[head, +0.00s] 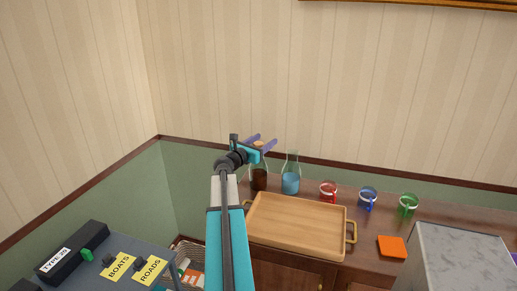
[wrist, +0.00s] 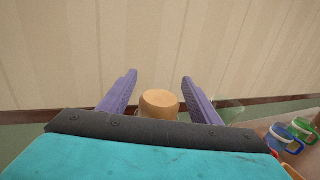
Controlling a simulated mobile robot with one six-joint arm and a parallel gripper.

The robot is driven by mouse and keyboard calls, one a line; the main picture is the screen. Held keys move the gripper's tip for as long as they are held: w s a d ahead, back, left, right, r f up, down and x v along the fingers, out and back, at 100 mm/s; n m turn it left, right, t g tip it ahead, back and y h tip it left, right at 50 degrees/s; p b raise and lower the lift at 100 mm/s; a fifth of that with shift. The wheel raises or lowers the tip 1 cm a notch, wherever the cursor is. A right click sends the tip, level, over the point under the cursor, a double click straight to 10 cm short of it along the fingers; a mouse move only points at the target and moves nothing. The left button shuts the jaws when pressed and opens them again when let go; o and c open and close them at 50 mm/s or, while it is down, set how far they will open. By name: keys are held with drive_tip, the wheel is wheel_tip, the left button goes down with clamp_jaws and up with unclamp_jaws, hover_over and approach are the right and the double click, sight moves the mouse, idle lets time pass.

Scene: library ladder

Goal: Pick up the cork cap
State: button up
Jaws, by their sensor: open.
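The cork cap (wrist: 159,101) is a round, tan stopper, seen in the wrist view between the two purple fingers of my gripper (wrist: 159,92). The fingers stand apart, with a gap on each side of the cork. In the head view my gripper (head: 260,143) is over the bottle with dark contents (head: 259,179) at the back left of the cabinet top. The cork (head: 258,144) shows as a small tan spot between the fingers there. Its lower part is hidden by my gripper in the wrist view.
A clear bottle with blue liquid (head: 291,182) stands close on the right. Red (head: 328,191), blue (head: 368,198) and green (head: 408,204) mugs stand farther right. A wooden tray (head: 300,225) lies in front, and an orange block (head: 392,246) beside it. The wall is close behind.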

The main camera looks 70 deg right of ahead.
idle(0.3)
drive_tip(key=c, duration=1.1)
drive_tip(key=shift+r, duration=0.15)
drive_tip(key=a+r+b, duration=0.1)
drive_tip(key=a, duration=0.4)
drive_tip(key=w+a+r+b, duration=0.1)
drive_tip(key=a+r, duration=0.1)
drive_tip(key=a, duration=0.3)
drive_tip(key=a+r, duration=0.1)
drive_tip(key=a, duration=0.5)
drive_tip(key=shift+w+r+b, duration=0.2)
drive_tip(key=shift+r+b, duration=0.15)
drive_tip(key=shift+b, duration=0.05)
